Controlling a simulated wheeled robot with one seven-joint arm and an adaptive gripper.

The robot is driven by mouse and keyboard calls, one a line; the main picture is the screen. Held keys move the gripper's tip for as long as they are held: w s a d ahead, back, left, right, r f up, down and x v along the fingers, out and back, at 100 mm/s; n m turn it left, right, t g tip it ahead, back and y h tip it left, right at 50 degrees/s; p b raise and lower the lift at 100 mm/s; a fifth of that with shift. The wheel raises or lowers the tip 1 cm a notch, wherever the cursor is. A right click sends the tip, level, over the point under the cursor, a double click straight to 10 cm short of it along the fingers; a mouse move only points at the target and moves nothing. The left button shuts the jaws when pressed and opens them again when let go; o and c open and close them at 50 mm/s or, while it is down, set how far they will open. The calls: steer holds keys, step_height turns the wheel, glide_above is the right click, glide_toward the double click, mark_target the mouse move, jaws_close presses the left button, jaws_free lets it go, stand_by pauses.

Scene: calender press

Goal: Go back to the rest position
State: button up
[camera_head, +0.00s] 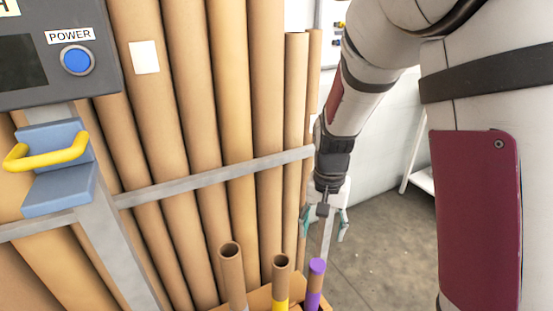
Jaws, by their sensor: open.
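My gripper (324,222) hangs at the end of my arm, right of the picture's middle, with its fingers pointing down. Its two fingers are spread apart, and I see nothing held between them. The gripper is in front of the right end of the rack of tall brown tubes, above and slightly right of a purple-topped tube (316,280). My arm comes down from the upper right of the view.
Tall cardboard tubes (205,120) stand behind a grey rail (215,175). Shorter tubes, one with a yellow band (281,290), stand in a cardboard box (258,299). A panel with a blue POWER button (76,61) and a yellow handle (45,156) is left. Grey floor (385,250) is open at right.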

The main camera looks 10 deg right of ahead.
steer(key=s+r+n+t+p, duration=0.4)
steer(key=s+r+n+p, duration=0.1)
steer(key=s+r, duration=1.8)
steer(key=shift+s+d+r+p, duration=0.25)
steer(key=shift+s+r+p, duration=0.15)
steer(key=shift+s+p, duration=0.6)
steer(key=shift+c, duration=0.5)
